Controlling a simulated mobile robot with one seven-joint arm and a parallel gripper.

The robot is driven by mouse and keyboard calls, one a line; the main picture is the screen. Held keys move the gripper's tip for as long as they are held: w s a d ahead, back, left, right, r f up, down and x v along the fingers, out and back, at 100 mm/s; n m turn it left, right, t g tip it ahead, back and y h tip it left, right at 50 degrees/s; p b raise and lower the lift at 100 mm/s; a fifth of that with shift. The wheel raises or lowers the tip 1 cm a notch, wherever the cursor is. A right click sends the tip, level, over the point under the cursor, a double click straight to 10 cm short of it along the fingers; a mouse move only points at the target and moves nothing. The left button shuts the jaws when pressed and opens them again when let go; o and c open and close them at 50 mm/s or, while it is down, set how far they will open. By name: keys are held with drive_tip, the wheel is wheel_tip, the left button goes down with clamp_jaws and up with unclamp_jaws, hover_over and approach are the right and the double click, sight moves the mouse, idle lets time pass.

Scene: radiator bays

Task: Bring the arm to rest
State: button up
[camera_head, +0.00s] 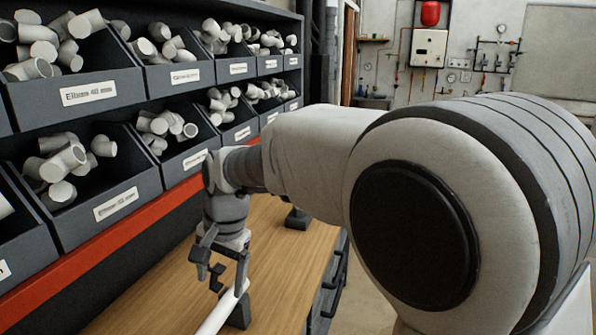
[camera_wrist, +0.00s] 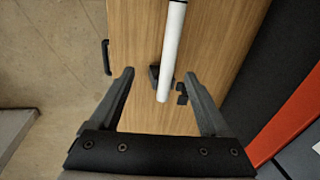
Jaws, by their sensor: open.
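My gripper (camera_head: 217,272) hangs from my arm over the wooden workbench (camera_head: 285,262), pointing down. Its fingers are spread apart and hold nothing. In the wrist view, my gripper (camera_wrist: 160,88) shows both fingers apart, with a white pipe (camera_wrist: 170,50) seen between and beyond them. The pipe sits in or against a small dark holder (camera_wrist: 154,75) on the bench. In the head view the white pipe (camera_head: 222,312) runs up from the bottom edge beside the gripper; I cannot tell the gap between them.
Dark bins of white pipe fittings (camera_head: 70,165) fill the rack on the left, above a red rail (camera_head: 120,236). A small dark block (camera_head: 297,219) stands farther along the bench. A wall-mounted boiler (camera_head: 430,47) is at the back. Open floor (camera_wrist: 45,60) lies beside the bench.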

drive_tip(key=s+d+r+n+t, duration=0.1)
drive_tip(key=s+d+r, duration=0.15)
drive_tip(key=d, duration=0.65)
drive_tip(key=s+d+r+t, duration=0.15)
drive_tip(key=d+r, duration=0.25)
drive_tip(key=d, duration=0.4)
drive_tip(key=s+d+f+n+t+h, duration=0.1)
drive_tip(key=s+d+n+t+h, duration=0.1)
drive_tip(key=s+d, duration=1)
drive_tip(key=shift+s+d+f, duration=0.25)
drive_tip(key=shift+d+f, duration=0.05)
drive_tip(key=shift+d, duration=0.6)
drive_tip(key=c, duration=0.5)
drive_tip(key=shift+s+d, duration=0.1)
